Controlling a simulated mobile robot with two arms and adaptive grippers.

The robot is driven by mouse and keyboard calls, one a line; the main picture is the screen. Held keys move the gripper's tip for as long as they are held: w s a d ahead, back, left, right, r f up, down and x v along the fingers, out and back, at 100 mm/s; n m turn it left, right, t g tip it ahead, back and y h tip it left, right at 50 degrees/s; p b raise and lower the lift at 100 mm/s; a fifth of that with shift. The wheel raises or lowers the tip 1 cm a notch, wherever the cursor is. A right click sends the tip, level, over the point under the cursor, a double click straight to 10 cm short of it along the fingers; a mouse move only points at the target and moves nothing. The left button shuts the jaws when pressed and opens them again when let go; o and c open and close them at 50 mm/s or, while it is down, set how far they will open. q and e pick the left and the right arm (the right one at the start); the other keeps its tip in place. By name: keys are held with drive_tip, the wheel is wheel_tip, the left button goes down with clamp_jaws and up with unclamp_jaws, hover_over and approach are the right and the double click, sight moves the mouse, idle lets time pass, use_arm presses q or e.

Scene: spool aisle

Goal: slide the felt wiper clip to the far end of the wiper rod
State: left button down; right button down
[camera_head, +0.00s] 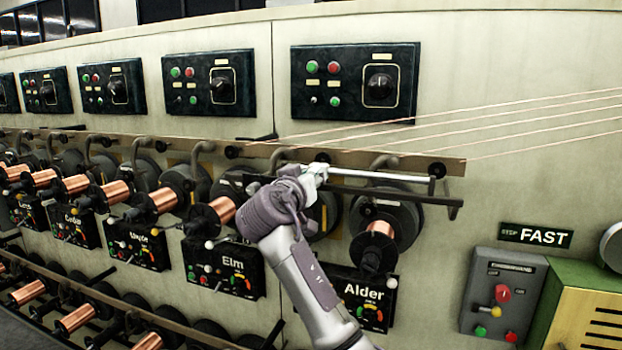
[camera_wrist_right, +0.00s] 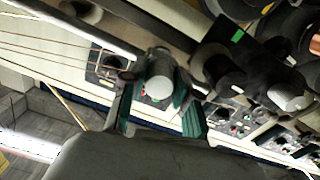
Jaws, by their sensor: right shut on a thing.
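The wiper rod (camera_head: 380,176) is a bright bar running left to right in front of the Alder spool, below the wire rail. My right gripper (camera_head: 314,177) is at the left part of the visible rod. In the right wrist view its two teal-padded fingers (camera_wrist_right: 160,108) stand on either side of a pale grey, rounded piece (camera_wrist_right: 158,80), which looks like the felt wiper clip. The gripper is shut on it. In the head view the gripper mostly hides the clip. My left gripper is not in view.
A black bracket (camera_head: 448,203) stands at the rod's right end. Several copper wires (camera_head: 540,125) run off to the right above it. The Alder panel (camera_head: 362,297) and its spool (camera_head: 381,230) sit below. A grey control box (camera_head: 503,297) stands at lower right.

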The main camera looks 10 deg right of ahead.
drive_tip(key=c, duration=1)
unclamp_jaws()
drive_tip(key=shift+o, duration=0.8)
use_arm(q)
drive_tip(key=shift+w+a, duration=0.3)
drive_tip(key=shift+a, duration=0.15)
use_arm(e)
drive_tip(key=v, duration=1.2)
drive_tip(key=shift+f, duration=0.1)
